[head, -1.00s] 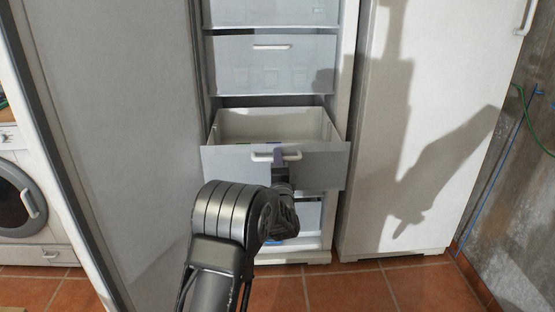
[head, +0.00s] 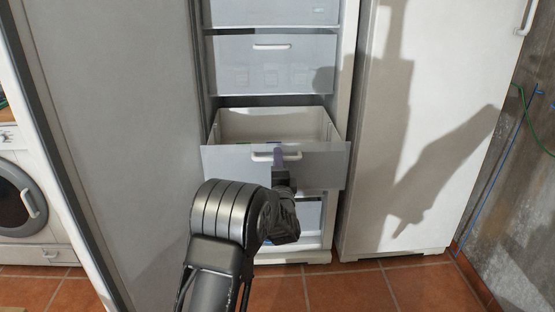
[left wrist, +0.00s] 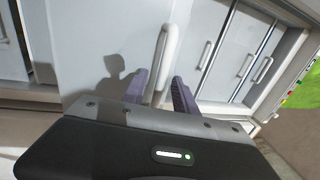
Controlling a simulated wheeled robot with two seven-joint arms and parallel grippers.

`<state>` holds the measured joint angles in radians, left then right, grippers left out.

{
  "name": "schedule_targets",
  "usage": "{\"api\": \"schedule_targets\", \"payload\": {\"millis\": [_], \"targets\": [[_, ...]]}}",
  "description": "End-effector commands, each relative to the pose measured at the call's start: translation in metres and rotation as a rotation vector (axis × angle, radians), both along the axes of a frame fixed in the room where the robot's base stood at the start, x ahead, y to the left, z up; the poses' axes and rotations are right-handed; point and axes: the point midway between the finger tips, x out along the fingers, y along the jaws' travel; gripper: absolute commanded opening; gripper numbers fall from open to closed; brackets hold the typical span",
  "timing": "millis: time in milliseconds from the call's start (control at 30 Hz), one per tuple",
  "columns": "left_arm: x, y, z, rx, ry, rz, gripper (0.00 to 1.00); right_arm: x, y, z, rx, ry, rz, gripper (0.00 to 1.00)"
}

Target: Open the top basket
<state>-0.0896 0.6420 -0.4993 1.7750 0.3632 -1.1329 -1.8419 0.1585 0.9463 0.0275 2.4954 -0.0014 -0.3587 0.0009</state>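A grey-fronted basket (head: 225,160) is pulled out of the tall white freezer, its white inside visible from above. Its white bar handle (head: 290,157) also shows in the left wrist view (left wrist: 168,50). My left gripper (head: 278,156) is at this handle. In the left wrist view, its purple fingers (left wrist: 160,88) stand apart on either side of the handle's near end, with a gap showing. Above, a shut basket (head: 268,70) with its own handle and another shut one (head: 270,12), cut by the top edge, sit inside the freezer. My right gripper is not in view.
A large open door (head: 110,120) stands left of the freezer. A shut white cabinet (head: 435,100) stands on the right. A lower compartment (head: 308,215) shows below the open basket. A washing machine (head: 25,200) is at far left. Tiled floor (head: 420,285) lies in front.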

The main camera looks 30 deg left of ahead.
Motion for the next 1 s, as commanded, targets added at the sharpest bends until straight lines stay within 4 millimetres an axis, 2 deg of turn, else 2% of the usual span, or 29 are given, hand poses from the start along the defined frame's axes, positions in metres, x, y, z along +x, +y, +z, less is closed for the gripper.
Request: {"api": "schedule_targets", "payload": {"millis": [400, 1000], "targets": [[-0.048, -0.037, -0.011, 0.000, 0.000, -0.001, 0.34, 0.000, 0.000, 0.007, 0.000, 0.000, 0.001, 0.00], [-0.051, -0.039, -0.012, -0.002, -0.001, 0.000, 0.34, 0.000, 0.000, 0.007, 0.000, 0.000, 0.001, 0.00]]}}
